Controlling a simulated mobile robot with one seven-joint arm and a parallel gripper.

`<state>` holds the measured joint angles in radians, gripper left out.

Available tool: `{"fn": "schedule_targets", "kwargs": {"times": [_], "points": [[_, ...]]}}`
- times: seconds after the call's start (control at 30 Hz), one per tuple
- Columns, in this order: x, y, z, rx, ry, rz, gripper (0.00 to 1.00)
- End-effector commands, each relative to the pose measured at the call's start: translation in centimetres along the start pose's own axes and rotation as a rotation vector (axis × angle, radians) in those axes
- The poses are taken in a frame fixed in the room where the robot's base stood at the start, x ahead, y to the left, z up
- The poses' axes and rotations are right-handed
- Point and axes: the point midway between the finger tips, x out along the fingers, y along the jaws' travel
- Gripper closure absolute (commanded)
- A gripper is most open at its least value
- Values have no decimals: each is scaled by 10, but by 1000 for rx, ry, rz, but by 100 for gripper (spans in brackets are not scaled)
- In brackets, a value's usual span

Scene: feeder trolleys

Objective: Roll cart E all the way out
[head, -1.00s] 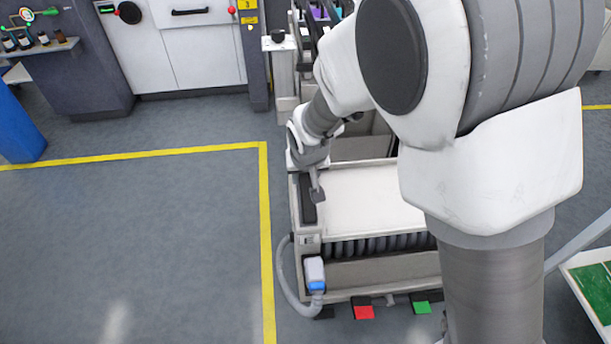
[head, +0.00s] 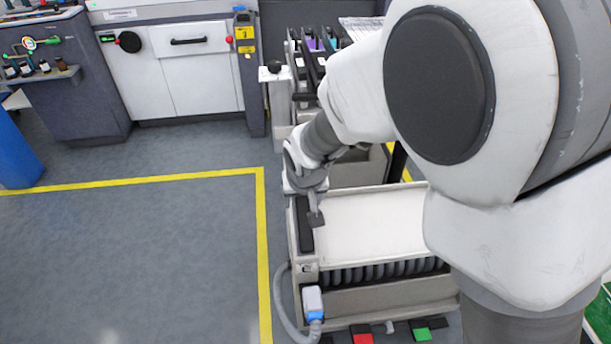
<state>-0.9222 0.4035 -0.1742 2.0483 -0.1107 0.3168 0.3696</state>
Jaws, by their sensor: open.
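A grey cart (head: 385,300) with a bare white top stands in the lower middle, right of the yellow floor line. I take it for cart E; no letter is readable on it. One finger shows clearly; the other is hidden or blends with the bar. My arm hides the cart's right end.
Red (head: 361,335) and green (head: 421,330) pedals sit at the cart's bottom, beside a grey hose with a blue-tipped connector (head: 313,302). A feeder machine (head: 325,50) stands behind. White cabinets (head: 190,80) are at the back left. The yellow-bordered floor (head: 130,255) at left is clear.

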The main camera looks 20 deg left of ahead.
Motion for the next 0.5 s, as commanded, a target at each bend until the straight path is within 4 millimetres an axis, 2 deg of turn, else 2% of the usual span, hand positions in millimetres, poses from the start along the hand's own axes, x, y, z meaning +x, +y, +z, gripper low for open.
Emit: {"fn": "schedule_targets", "kwargs": {"times": [0.03,0.2,0.5], "points": [[-16,0,-2,0,3,-2,30],[-56,0,-2,0,3,-2,30],[-114,0,-1,0,2,-2,30]]}}
